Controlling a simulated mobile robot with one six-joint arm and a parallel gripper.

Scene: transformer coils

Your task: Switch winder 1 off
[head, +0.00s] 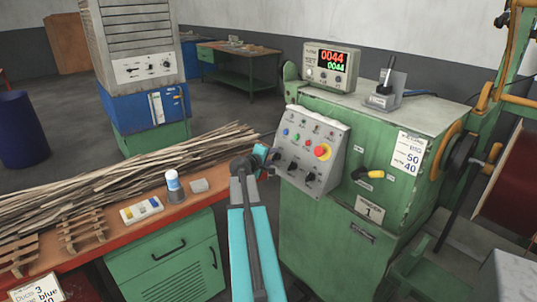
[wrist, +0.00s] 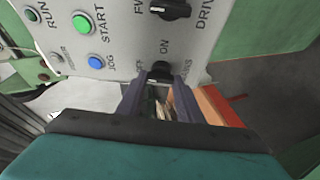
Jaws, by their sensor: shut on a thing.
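Winder 1 (head: 335,205) is a green machine with a "1" plate on its front. Its grey sloped control panel (head: 318,135) carries coloured buttons, black rotary knobs and a red emergency stop on yellow. My gripper (head: 270,157) is at the panel's left edge. In the wrist view, my gripper (wrist: 160,88) is shut on a black rotary knob (wrist: 160,69) at the panel's edge, with "ON" and a partly hidden "OFF" printed beside it. The fingers hide part of the knob, and I cannot tell which way it points.
A display box (head: 332,67) reading 0044 stands on the machine. A yellow-handled lever (head: 374,174) is on its front. An orange bench (head: 215,190) with wood strips is at left. In the wrist view, a green START button (wrist: 83,23) and blue JOG button (wrist: 96,62) are near my fingers.

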